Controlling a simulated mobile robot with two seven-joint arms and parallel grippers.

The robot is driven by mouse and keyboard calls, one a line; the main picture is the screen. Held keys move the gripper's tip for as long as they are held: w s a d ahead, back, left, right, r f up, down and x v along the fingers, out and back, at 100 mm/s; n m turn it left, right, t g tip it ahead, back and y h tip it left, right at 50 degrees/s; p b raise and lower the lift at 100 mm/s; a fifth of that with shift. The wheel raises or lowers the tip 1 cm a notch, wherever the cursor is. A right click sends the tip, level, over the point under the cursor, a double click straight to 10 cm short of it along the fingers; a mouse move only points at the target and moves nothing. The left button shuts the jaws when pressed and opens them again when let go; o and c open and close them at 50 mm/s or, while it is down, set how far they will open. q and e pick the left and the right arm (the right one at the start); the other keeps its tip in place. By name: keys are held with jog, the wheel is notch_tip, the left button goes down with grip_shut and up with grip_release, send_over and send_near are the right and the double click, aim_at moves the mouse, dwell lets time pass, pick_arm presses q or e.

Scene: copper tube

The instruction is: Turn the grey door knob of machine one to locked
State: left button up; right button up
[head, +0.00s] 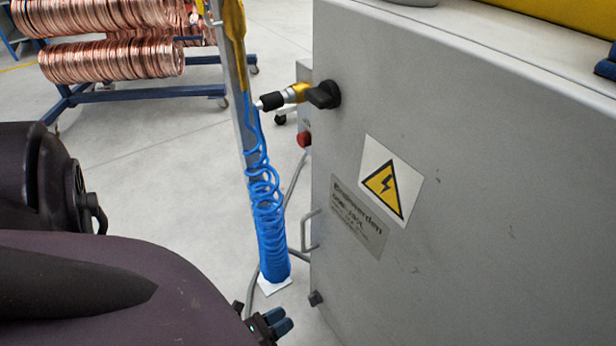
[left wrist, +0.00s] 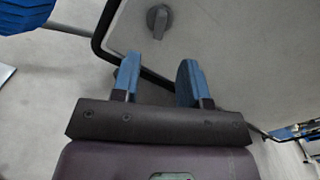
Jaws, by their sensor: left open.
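A dark knob (head: 325,95) sits on the upper left of the grey machine's door (head: 470,200); its lever points sideways. In the left wrist view a grey knob (left wrist: 158,20) stands on a light panel, just beyond the fingertips; it looks like the same knob. My left gripper (head: 270,325) shows at the bottom of the head view, its blue fingertips below and left of the machine. In the left wrist view its fingers (left wrist: 158,75) are apart with nothing between them. The gripper does not touch the knob. My right gripper is not in view.
A yellow and black fitting (head: 288,95) projects left beside the knob. A post with a coiled blue hose (head: 264,200) stands left of the machine. A door handle (head: 310,232) and a red button (head: 304,139) are at its left edge. Copper coils (head: 110,60) lie on a rack behind.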

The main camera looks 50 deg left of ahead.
aim_at(310, 303)
pick_arm(q)
jog(key=w, duration=0.8)
jog(key=shift+d, duration=0.35)
grip_shut()
